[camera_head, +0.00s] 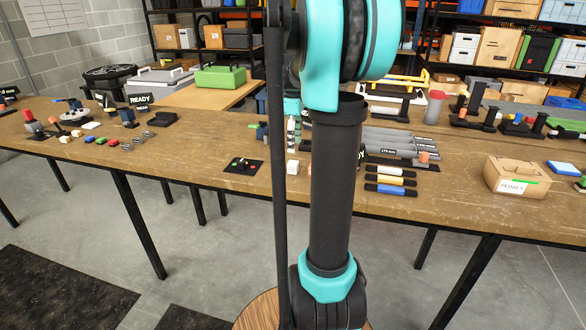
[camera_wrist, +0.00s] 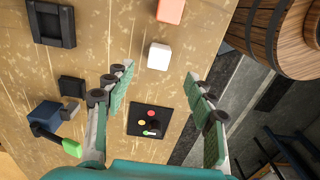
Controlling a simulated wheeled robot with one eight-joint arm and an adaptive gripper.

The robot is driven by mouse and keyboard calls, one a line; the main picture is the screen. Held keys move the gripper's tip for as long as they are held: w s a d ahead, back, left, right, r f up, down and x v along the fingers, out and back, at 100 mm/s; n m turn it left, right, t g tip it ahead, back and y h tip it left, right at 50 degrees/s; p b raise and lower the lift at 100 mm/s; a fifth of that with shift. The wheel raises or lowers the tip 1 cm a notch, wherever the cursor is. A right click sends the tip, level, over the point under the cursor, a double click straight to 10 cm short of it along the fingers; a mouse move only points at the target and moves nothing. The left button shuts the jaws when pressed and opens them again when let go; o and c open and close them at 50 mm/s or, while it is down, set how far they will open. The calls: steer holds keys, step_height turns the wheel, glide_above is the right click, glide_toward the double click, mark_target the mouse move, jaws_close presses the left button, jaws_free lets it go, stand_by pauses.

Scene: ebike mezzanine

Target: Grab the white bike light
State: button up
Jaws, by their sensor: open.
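A small white block, which looks like the white bike light (camera_wrist: 158,55), lies on the wooden workbench top (camera_wrist: 105,25). In the wrist view it sits just beyond my fingertips, between their lines. In the head view it shows as a small white cube (camera_head: 292,167) beside my dark arm post. My gripper (camera_wrist: 160,73) is open and empty, its two green-padded fingers spread wide above the bench. A black pad with small coloured pieces (camera_wrist: 150,119) lies between the fingers, nearer the palm. My gripper is not visible in the head view.
An orange block (camera_wrist: 170,10) lies past the white one. A black holder (camera_wrist: 52,24) and a blue-and-green item (camera_wrist: 48,118) are to the left. The bench edge and a wooden barrel (camera_wrist: 285,35) are to the right. A cardboard box (camera_head: 516,175) stands at the right in the head view.

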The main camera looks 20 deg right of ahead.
mark_target(293, 162)
step_height(293, 162, down, 8)
steer(key=shift+w+a+f, duration=0.15)
stand_by(0.4)
steer(key=c, duration=1.3)
steer(key=shift+o, duration=0.2)
